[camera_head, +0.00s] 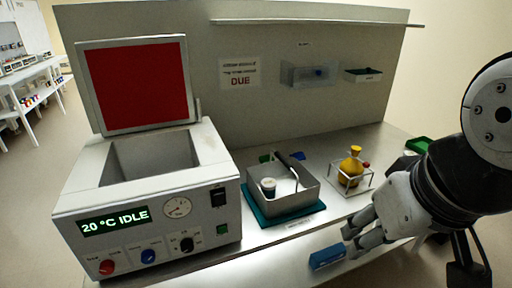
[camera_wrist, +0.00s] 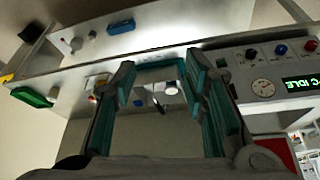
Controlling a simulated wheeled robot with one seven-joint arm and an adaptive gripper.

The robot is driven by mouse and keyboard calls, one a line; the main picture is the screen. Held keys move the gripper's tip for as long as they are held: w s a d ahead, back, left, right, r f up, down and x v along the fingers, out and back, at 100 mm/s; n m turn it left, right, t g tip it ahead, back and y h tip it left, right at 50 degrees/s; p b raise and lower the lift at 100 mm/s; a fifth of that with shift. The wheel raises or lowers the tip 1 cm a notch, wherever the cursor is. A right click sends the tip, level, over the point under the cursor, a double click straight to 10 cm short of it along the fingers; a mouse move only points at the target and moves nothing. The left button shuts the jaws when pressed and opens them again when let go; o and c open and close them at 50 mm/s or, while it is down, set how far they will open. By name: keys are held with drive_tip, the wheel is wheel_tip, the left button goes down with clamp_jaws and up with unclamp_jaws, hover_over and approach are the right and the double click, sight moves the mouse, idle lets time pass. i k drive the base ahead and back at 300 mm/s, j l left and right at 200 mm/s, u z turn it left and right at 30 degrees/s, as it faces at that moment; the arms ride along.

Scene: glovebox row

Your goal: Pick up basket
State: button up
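The basket (camera_head: 292,204) is a grey open metal box with a raised handle and a dark grip (camera_head: 287,159).
A bath-like machine (camera_head: 160,220) with a raised red-faced lid (camera_head: 135,85) stands left of the basket. A wire holder with a yellow flask (camera_head: 351,171) stands to the right. A blue block (camera_head: 327,257) lies at the front edge. A wall panel with shelves (camera_head: 310,75) closes the back.

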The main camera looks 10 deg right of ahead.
sight(282, 177)
drive_tip(key=i+l+u, duration=0.1)
drive_tip(key=i+u, duration=0.3)
drive_tip(key=i, duration=0.55)
